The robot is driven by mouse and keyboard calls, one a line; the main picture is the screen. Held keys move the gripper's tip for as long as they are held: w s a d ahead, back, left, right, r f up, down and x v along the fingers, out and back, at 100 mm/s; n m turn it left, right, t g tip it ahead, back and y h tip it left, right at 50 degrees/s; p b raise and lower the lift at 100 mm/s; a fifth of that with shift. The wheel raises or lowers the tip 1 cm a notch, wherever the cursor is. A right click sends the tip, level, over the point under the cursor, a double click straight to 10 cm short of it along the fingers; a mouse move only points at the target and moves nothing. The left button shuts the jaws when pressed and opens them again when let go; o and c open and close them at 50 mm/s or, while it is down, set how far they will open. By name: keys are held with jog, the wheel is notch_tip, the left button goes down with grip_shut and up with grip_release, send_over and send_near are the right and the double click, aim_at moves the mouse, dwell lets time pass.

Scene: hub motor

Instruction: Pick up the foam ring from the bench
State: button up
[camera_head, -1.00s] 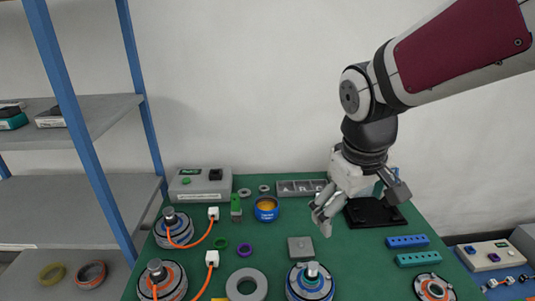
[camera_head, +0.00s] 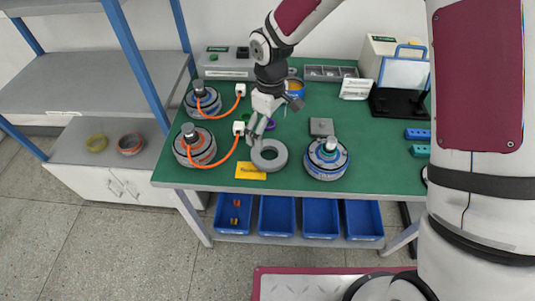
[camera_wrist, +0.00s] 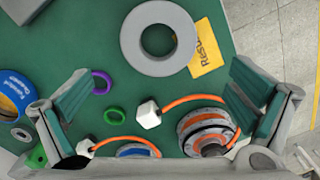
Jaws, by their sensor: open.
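The foam ring (camera_head: 269,156) is a thick grey ring lying flat on the green bench (camera_head: 385,165) near its front edge. In the wrist view the foam ring (camera_wrist: 148,40) lies beyond the fingertips, toward the top middle, with its hole clear. My gripper (camera_head: 262,128) hangs above the bench just behind the ring, apart from it.
A yellow card (camera_head: 250,171) lies beside the ring. A hub motor (camera_head: 194,145) with an orange cable stands left, another hub motor (camera_head: 325,159) right. A grey block (camera_head: 321,127) lies behind. Purple (camera_wrist: 101,82) and green (camera_wrist: 115,115) small rings lie nearby.

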aim_at(269, 158)
notch_tip(269, 158, down, 10)
jog(key=shift+f+p, duration=0.1)
jog(key=shift+p, duration=0.45)
jog(key=shift+d, duration=0.1)
jog(key=c, duration=0.6)
